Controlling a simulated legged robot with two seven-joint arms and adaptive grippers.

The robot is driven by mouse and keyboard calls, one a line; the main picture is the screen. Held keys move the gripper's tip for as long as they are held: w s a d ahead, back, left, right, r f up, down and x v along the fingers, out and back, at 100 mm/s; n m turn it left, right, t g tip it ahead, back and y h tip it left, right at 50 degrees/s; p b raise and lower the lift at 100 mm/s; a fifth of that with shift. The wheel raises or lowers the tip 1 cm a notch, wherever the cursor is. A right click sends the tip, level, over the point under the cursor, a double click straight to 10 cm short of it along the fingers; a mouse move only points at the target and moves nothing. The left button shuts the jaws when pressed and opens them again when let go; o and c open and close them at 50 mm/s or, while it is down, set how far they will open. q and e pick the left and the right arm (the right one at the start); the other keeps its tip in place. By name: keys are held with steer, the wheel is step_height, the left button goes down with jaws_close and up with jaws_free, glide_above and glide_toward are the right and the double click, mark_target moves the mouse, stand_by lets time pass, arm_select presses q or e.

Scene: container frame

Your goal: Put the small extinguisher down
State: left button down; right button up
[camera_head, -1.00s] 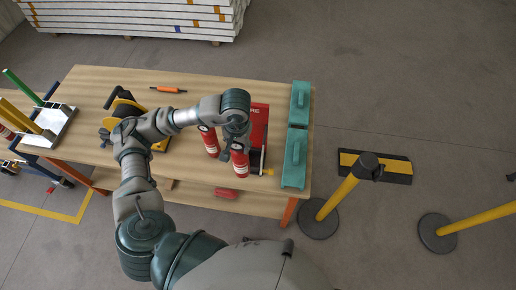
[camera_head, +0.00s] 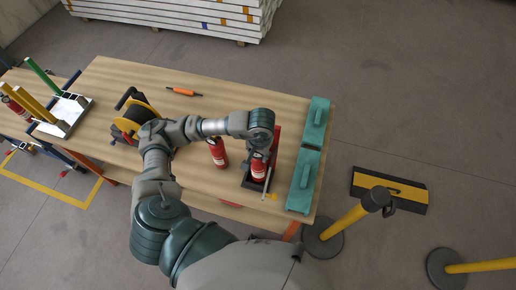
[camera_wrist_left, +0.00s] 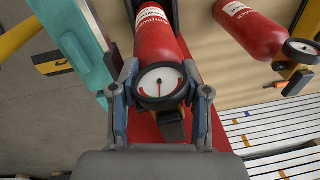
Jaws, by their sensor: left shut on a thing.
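My left gripper (camera_wrist_left: 161,92) is shut on the neck of a small red extinguisher (camera_wrist_left: 160,38), just around its round gauge (camera_wrist_left: 160,83). In the head view this extinguisher (camera_head: 258,169) hangs below my wrist, roughly upright, over the dark base of a red stand (camera_head: 274,148). I cannot tell if its bottom touches the base. A second red extinguisher (camera_head: 217,153) stands on the wooden table (camera_head: 130,75) to the left; it also shows in the wrist view (camera_wrist_left: 252,30). My right gripper is not in view.
Two teal cases (camera_head: 305,180) lie right of the stand. A black and yellow reel (camera_head: 133,118) stands left of my arm, and an orange tool (camera_head: 183,91) lies at the back. Yellow posts (camera_head: 348,208) stand on the floor at right. The table's back middle is clear.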

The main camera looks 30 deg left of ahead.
arm_select(q)
steer(key=f, duration=0.3)
steer(key=shift+a+f, duration=0.15)
steer(key=shift+a, duration=0.1)
steer(key=c, duration=0.7)
jaws_free()
steer(key=shift+s+d, duration=0.1)
steer(key=shift+s, duration=0.05)
steer(key=shift+c, duration=0.2)
steer(key=r, duration=0.7)
steer(key=d+r, duration=0.1)
steer(key=r, duration=0.2)
steer(key=shift+s+r+b, duration=0.2)
steer(key=shift+r+b, duration=0.15)
steer(key=shift+r, duration=0.05)
steer(key=shift+s+d+r, duration=0.1)
steer(key=shift+r, duration=0.45)
